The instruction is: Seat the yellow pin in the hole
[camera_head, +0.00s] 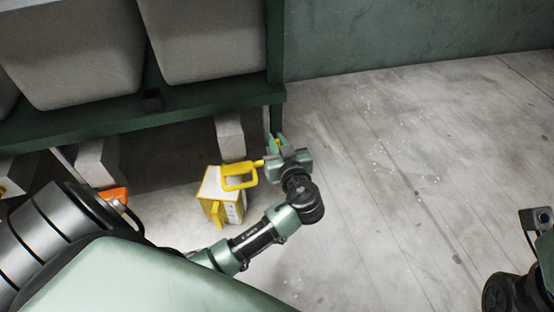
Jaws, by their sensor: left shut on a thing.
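My left gripper (278,143) is at the lower end of a green post (276,118), its fingers pointing away from me. A bit of yellow shows between its fingers, and I take this as part of the yellow pin. A yellow loop handle (240,178) with a short stem reaches the left side of the gripper; the gripper body hides how the two join. The hole cannot be made out.
A yellow and white box (222,203) stands on the floor below the loop. Large grey foam blocks (205,40) sit on a dark green frame (200,104) at upper left. An orange piece (113,194) lies at the left. The concrete floor (400,170) is clear to the right.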

